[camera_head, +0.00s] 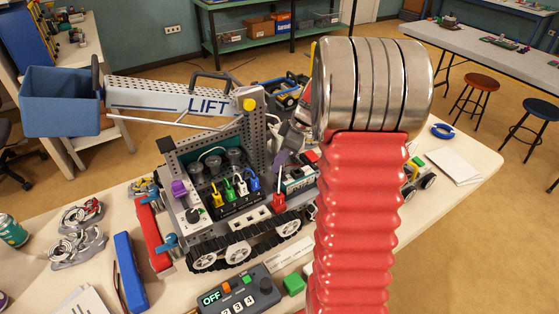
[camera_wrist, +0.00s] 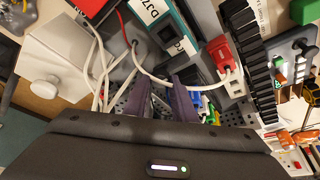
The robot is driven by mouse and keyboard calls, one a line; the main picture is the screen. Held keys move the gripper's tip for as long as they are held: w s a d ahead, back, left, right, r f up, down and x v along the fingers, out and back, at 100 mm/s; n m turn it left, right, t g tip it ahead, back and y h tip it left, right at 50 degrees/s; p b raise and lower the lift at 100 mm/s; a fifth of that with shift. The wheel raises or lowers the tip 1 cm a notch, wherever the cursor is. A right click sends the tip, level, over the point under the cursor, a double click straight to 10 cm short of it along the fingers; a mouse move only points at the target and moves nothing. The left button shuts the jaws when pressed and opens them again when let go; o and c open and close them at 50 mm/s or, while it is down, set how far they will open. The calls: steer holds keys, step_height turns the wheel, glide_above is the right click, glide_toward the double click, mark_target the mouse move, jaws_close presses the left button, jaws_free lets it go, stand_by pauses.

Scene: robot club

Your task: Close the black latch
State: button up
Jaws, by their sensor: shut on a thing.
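A tracked model machine (camera_head: 240,195) with a lift arm stands on the table. I cannot make out the black latch for certain in either view. My gripper (camera_head: 281,158) is low by the right side of the machine, beside its grey perforated post and a white and teal module (camera_head: 300,178). In the wrist view its two purple-grey fingers (camera_wrist: 164,92) point into the machine close to white cables. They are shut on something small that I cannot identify. The teal module (camera_wrist: 165,15) and a red plug (camera_wrist: 221,52) lie just beyond the fingers.
Coloured plugs (camera_head: 235,187) and cables crowd the machine's panel. The lift arm (camera_head: 170,98) with a blue bin (camera_head: 60,101) reaches left. A control box marked OFF (camera_head: 240,291) and a blue bar (camera_head: 128,272) lie in front. A white sheet (camera_head: 454,165) lies right.

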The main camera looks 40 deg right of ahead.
stand_by(0.4)
steer(key=o, duration=1.1)
steer(key=shift+c, duration=0.2)
steer(key=shift+d+r, duration=0.1)
steer(key=v, duration=1.3)
steer(key=shift+r, duration=0.2)
steer(key=shift+d, duration=0.1)
